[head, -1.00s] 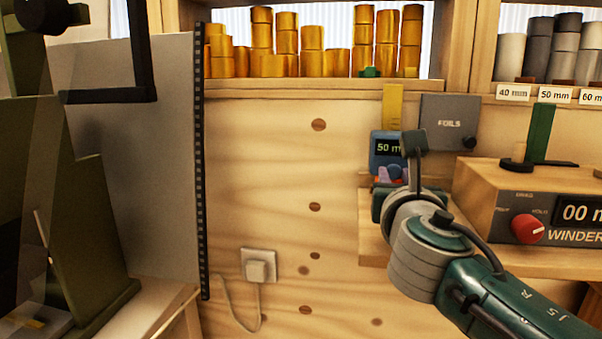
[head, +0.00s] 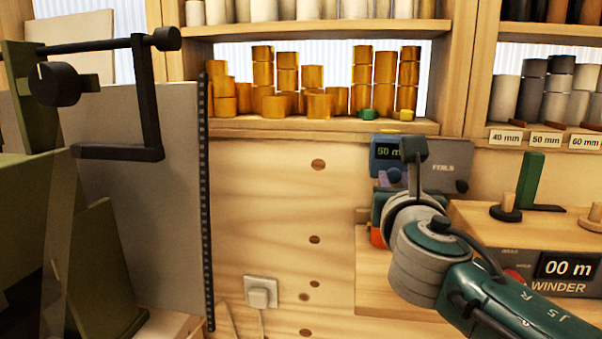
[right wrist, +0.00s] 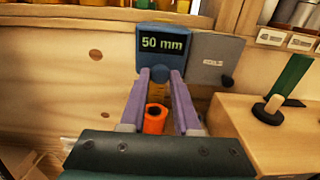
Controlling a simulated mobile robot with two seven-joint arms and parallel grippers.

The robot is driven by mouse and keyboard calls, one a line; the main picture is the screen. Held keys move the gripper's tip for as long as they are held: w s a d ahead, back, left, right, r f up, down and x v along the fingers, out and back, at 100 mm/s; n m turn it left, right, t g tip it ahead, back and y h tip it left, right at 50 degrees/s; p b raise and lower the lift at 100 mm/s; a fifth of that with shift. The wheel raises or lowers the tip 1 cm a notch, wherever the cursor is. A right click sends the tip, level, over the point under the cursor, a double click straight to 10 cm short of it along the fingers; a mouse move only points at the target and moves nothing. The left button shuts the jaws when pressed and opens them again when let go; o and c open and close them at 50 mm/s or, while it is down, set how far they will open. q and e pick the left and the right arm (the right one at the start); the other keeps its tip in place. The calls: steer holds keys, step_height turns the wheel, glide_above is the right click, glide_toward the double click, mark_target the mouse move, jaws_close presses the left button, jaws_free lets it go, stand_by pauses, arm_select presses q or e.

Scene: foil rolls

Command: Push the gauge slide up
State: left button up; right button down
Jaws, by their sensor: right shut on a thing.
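The gauge slide (head: 387,152) is a blue block with a green "50 mm" display and a round blue knob below it. It also shows top centre in the right wrist view (right wrist: 162,43). My right gripper (right wrist: 160,77) has its two purple fingers around the slide's knob, shut on it. In the head view my right wrist hides most of the fingers and the gauge's lower part. A yellowish strip shows between the fingers below the knob. An orange piece (right wrist: 156,118) with a dark hole lies lower between them. My left gripper is not in view.
The grey FOILS box (head: 447,168) is right beside the slide. A socket (head: 262,291) is lower left.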

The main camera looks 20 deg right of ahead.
steer(key=shift+r+t, duration=0.3)
steer(key=shift+r, duration=0.05)
steer(key=c, duration=1)
jaws_free()
steer(key=o, duration=0.3)
steer(key=shift+f, duration=0.15)
steer(key=shift+o, duration=0.2)
steer(key=v, duration=1)
